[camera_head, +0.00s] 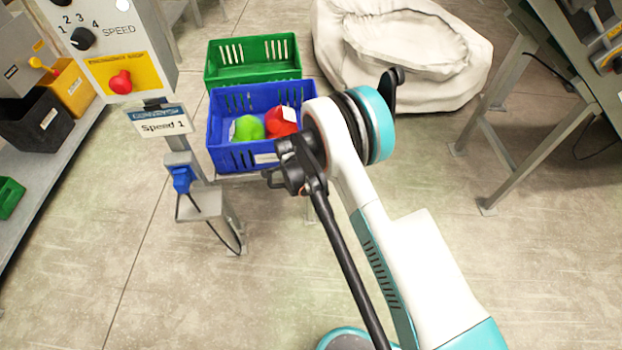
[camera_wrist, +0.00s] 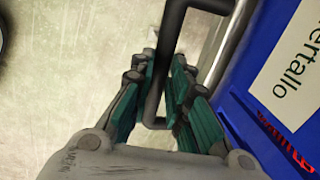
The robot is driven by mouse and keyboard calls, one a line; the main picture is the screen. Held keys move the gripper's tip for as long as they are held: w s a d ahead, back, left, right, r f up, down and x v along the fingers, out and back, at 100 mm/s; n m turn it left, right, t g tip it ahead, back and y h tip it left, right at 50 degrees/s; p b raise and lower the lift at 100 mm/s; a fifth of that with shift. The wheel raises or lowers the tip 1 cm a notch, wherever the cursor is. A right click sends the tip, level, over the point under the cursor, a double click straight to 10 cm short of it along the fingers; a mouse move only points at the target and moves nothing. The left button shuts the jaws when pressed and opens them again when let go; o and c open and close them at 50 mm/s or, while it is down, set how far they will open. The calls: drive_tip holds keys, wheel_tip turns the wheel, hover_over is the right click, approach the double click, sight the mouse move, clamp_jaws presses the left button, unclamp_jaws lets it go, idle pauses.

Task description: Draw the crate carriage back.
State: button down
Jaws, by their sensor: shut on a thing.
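A blue crate (camera_head: 230,160) holds green and red bundles and stands on the crate carriage, whose grey frame (camera_head: 232,178) shows only in part below it. A green crate (camera_head: 253,76) stands just behind. In the wrist view, my gripper (camera_wrist: 163,78) is shut on a dark bent bar handle (camera_wrist: 172,35), with its green-padded fingers on either side. The blue crate's wall (camera_wrist: 243,100), with a white label, is close to the right of the fingers. In the head view, my wrist and arm cover the handle and the fingertips.
A control post with a speed dial (camera_head: 83,38), a red stop button (camera_head: 120,82) and a "Speed 1" sign (camera_head: 160,122) stands left of the crates. A white sack (camera_head: 400,50) lies behind right. A metal table (camera_head: 575,75) is at the far right. The floor in front is clear.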

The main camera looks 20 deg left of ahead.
sight(281, 184)
drive_tip(key=shift+s+a, duration=0.55)
drive_tip(key=shift+a, duration=0.3)
drive_tip(key=shift+s+a, duration=0.55)
drive_tip(key=shift+a, duration=0.3)
drive_tip(key=c, duration=1.5)
unclamp_jaws()
drive_tip(key=shift+s+a, duration=0.1)
drive_tip(key=shift+a, duration=0.05)
drive_tip(key=shift+c, duration=0.2)
drive_tip(key=shift+r, duration=0.3)
wheel_tip(281, 184, up, 11)
drive_tip(key=s+d, duration=0.1)
drive_tip(key=shift+s+d, duration=0.15)
drive_tip(key=shift+s, duration=0.2)
drive_tip(key=shift+r, duration=0.1)
